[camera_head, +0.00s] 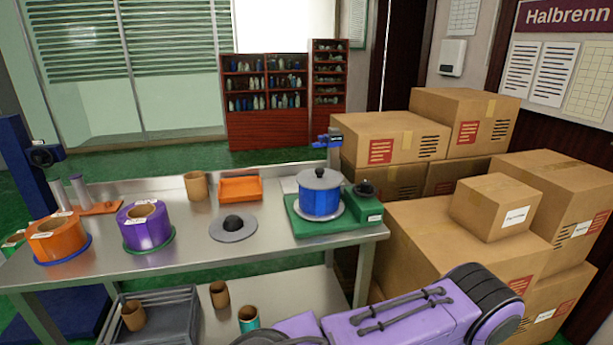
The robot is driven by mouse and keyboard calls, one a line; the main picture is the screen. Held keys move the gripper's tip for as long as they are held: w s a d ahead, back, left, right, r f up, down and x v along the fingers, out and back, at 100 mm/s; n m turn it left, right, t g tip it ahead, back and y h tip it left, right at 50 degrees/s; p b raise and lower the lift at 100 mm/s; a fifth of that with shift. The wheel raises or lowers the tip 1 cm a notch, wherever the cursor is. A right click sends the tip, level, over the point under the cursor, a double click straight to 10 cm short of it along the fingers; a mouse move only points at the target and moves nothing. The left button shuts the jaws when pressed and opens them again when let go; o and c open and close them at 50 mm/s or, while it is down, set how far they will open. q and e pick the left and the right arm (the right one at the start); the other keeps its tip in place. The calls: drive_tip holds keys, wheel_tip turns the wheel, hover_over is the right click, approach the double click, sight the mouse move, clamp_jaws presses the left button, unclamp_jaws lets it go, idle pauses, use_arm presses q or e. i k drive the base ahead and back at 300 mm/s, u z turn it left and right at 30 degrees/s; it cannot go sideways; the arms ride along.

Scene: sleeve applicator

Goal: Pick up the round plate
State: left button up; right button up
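A round grey plate (233,231) with a black knob in its middle lies flat on the metal table, between the purple roll (146,226) and the green device (364,211). A similar grey round plate (322,181) with a dark knob sits on top of the blue roll (320,203), which stands on the green device. I cannot tell which plate the task names. Neither of my grippers is in view. Part of one of my purple arms shows at the bottom right, in front of the table.
An orange roll (56,238) stands at the table's left. A cardboard tube (196,186) and an orange tray (240,188) stand behind the plate. Cardboard boxes (440,240) crowd the right side. The lower shelf (298,298) holds a grey crate (176,319) and loose tubes.

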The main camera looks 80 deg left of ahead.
sight(319, 178)
drive_tip(key=u, duration=0.8)
drive_tip(key=i, duration=0.75)
drive_tip(key=u, duration=0.9)
